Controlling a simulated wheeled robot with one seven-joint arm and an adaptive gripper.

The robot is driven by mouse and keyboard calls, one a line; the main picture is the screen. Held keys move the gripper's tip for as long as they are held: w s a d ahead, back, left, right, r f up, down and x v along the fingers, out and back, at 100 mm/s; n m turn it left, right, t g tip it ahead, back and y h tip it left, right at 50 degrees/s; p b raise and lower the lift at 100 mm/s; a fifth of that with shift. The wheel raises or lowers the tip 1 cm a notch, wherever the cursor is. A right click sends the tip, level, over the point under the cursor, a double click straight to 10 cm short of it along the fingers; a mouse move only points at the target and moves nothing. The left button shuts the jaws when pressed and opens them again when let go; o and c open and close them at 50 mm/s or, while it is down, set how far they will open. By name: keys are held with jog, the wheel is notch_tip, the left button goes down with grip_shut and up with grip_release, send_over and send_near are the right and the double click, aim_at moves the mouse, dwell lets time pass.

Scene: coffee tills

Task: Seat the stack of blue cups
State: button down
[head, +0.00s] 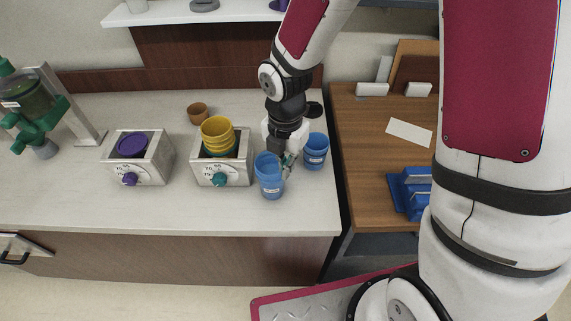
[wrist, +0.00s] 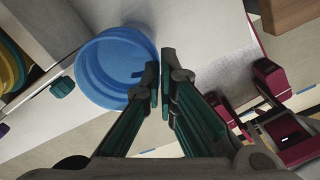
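The stack of blue cups (head: 270,178) is near the counter's front edge, right of the boxes, with more than one rim showing. It also shows in the wrist view (wrist: 92,72), where I look into its open top. My gripper (head: 287,160) is at the stack's right rim. In the wrist view my fingers (wrist: 160,88) are close together at the rim, one over the cup's inside and one outside, pinching the wall. I cannot tell whether the stack touches the counter. Another blue cup (head: 315,150) stands behind and right.
A metal box with a teal dial (head: 196,174) holds yellow cups (head: 217,131). A similar box (head: 116,167) holds a purple cup (head: 132,145). A brown cup (head: 198,112) stands behind. A wooden table (head: 362,140) with a blue rack (head: 410,190) is to the right.

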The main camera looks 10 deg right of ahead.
jog(key=shift+r, duration=0.15)
dwell(0.3)
jog(key=shift+r+p, duration=1.2)
jog(key=shift+r, duration=0.45)
notch_tip(320, 180, up, 9)
jog(key=p, duration=0.4)
jog(key=shift+f, duration=0.15)
dwell(0.3)
